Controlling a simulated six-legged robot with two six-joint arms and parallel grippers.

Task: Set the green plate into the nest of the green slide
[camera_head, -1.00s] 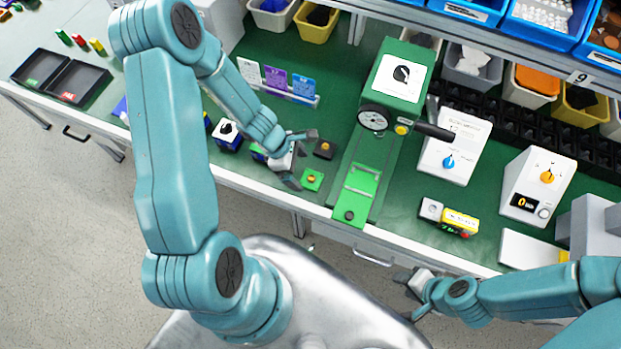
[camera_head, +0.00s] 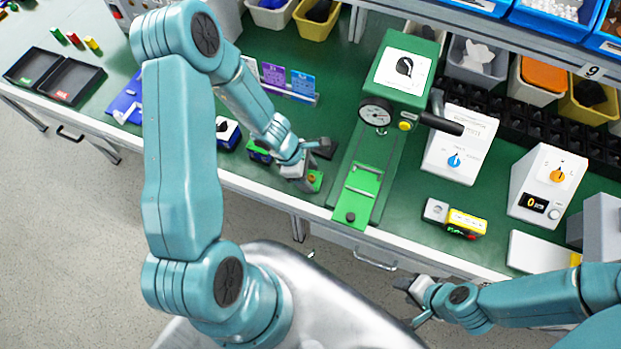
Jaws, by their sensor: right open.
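The green plate (camera_head: 317,182), with a small orange knob, lies on the bench near its front edge. It is partly hidden by my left gripper (camera_head: 323,166). My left gripper is open, with its fingers apart at the plate; contact cannot be told. The bright green slide (camera_head: 362,183) lies just right of the plate, below the green press (camera_head: 402,72), and reaches the bench's front edge. Detail of its nest is too small to tell. My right gripper (camera_head: 408,299) is open and empty, in front of the bench at the lower right.
The press has a gauge (camera_head: 375,113) and a dark handle (camera_head: 440,124) sticking out to the right. A switch box (camera_head: 228,133) stands to the left, and a yellow-labelled device (camera_head: 455,219) lies right of the slide.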

